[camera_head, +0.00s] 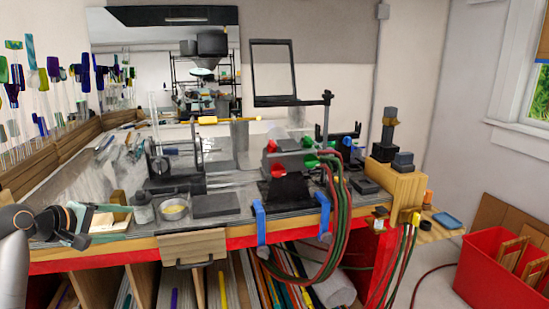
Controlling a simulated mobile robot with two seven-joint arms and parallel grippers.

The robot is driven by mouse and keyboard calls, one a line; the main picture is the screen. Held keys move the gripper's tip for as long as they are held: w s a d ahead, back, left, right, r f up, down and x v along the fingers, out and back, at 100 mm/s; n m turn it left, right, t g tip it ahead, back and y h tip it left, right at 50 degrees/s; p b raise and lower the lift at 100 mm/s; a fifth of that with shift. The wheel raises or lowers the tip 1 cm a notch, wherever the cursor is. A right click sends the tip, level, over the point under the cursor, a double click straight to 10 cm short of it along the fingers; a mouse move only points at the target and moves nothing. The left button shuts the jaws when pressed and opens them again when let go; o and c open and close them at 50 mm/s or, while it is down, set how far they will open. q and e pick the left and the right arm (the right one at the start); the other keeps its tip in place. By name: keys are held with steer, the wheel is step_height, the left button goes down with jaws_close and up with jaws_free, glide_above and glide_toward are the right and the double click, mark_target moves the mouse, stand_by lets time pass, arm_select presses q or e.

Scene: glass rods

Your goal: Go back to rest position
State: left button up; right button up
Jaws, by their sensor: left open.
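My left gripper (102,226) is at the lower left, over the near left corner of the workbench (215,228). Its two fingers are spread apart. A small pale wooden block (103,221) shows between or just beyond the fingers; I cannot tell whether it touches them, and the gripper does not look closed on it. My right gripper is outside the view. Glass rods with coloured ends (54,68) stand in a wooden rack (50,168) along the left wall. A yellow rod (222,120) lies level on stands at the back of the bench.
A torch with red knobs (288,160) and hoses (345,225) occupies the bench's right half. Blue clamps (261,222) grip the front edge. A red bin (497,270) stands at lower right.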

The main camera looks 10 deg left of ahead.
arm_select(q)
steer(key=s+d+f+m+g, duration=0.1)
steer(key=s+d+f+m, duration=0.2)
steer(key=f, duration=0.7)
steer(key=s+d+f+m+g+y, duration=0.1)
steer(key=s+d+f+m, duration=0.15)
steer(key=d+f, duration=0.5)
steer(key=s+d+f+m+g, duration=0.1)
steer(key=d+f+m, duration=0.2)
steer(key=f, duration=0.8)
steer(key=s+d+f+m, duration=0.4)
steer(key=s+d, duration=0.5)
steer(key=s+d+f+m+h, duration=0.1)
steer(key=s+d+f+m, duration=0.4)
steer(key=s+d, duration=0.4)
steer(key=shift+d+t+h, duration=0.3)
steer(key=shift+d, duration=0.45)
steer(key=shift+f, duration=0.15)
